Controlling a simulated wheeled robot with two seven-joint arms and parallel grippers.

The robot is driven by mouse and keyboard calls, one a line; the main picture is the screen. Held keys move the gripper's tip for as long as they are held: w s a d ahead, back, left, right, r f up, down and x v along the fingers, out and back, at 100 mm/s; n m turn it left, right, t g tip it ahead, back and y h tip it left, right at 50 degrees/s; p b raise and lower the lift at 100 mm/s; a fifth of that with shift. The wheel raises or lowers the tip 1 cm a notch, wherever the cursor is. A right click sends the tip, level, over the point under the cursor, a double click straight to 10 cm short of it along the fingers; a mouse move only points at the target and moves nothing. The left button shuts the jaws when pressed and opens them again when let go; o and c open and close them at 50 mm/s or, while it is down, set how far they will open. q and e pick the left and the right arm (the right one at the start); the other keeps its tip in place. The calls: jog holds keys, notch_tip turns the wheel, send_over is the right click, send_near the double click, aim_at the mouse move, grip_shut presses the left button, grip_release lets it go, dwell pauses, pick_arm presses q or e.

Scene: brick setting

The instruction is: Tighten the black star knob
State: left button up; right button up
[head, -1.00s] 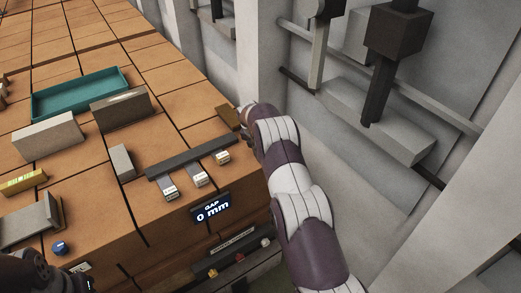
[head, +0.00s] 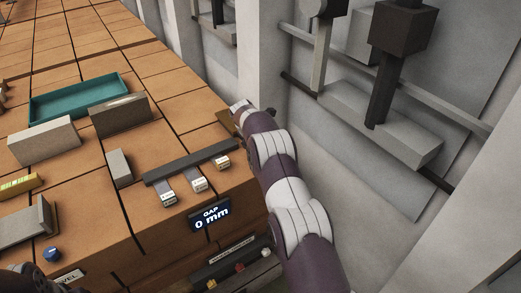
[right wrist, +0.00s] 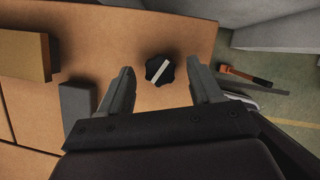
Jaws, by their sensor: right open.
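The black star knob (right wrist: 160,71) with a pale bar across its top shows in the right wrist view, near the edge of the brown tiled bench. My right gripper (right wrist: 162,78) is open and empty. Its two fingers stand on the left and right of the knob, and I see no contact. How high the fingers are above the knob is hard to tell. In the head view my right arm reaches to the bench's far right edge and hides the knob. My left gripper is not visible; only a dark part of my arm shows at the bottom left.
A brown block (right wrist: 22,57) and a grey block (right wrist: 77,105) stand left of the knob. A teal tray (head: 80,93) sits farther back.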

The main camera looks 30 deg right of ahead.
jog(key=p+v, duration=0.5)
jog(key=v, duration=0.7)
jog(key=shift+a, duration=0.15)
